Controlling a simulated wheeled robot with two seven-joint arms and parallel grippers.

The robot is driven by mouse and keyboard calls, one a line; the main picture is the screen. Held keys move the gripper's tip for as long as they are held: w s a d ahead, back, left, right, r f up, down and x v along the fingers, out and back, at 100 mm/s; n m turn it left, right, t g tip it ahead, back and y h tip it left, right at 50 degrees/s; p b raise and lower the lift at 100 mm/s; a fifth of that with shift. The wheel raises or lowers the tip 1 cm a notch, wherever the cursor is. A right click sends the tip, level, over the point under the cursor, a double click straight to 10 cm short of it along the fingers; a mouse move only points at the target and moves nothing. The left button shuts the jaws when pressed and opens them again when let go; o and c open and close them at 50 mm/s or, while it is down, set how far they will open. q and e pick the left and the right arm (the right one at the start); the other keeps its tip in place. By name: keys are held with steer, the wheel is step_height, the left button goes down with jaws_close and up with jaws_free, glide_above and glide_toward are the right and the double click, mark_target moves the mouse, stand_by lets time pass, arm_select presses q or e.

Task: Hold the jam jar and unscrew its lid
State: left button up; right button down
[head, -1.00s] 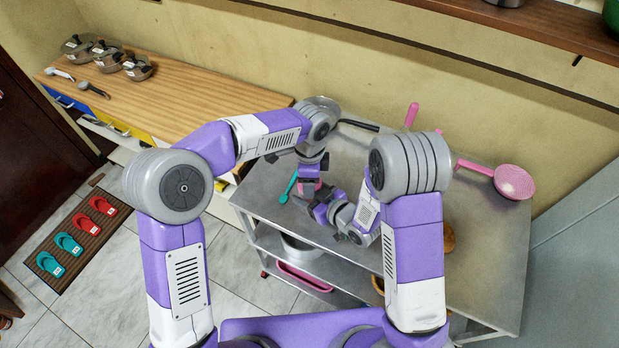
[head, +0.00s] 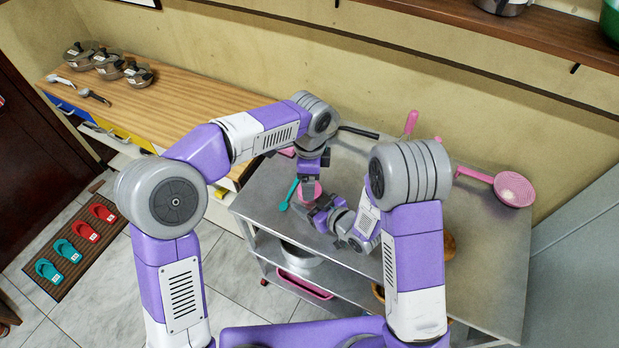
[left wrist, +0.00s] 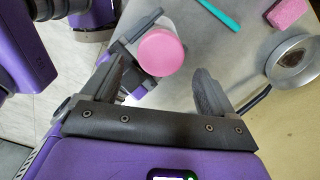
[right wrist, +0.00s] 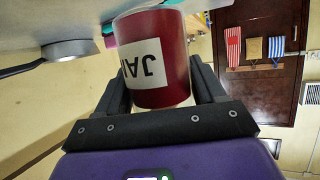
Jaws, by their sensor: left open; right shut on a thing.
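The jam jar (right wrist: 160,75) is dark red with a white label whose lettering appears upside down in the right wrist view. My right gripper (right wrist: 160,85) is shut on the jar's sides. The jar's round pink lid (left wrist: 161,52) faces the left wrist camera, and a little pink of it shows in the head view (head: 311,190). My left gripper (left wrist: 161,85) is open, with one finger on each side of the lid in the picture. A gap shows between the fingers and the lid. In the head view, the grippers hide most of the jar.
The metal table (head: 480,215) holds a teal utensil (head: 289,194) beside the grippers, a pan (left wrist: 292,60), a pink block (left wrist: 286,12) and a pink strainer (head: 513,189). The wall is close behind. The table's right part has bare room.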

mark_target(310, 203)
arm_select(q)
steer(key=m, duration=0.2)
steer(key=r+m, duration=0.1)
steer(key=m, duration=0.1)
steer(key=shift+s+d, duration=0.15)
step_height(310, 203, up, 2)
steer(key=m, duration=0.4)
steer(key=shift+m, duration=0.4)
steer(key=shift+a, duration=0.2)
step_height(310, 203, down, 8)
steer(key=shift+r, duration=0.2)
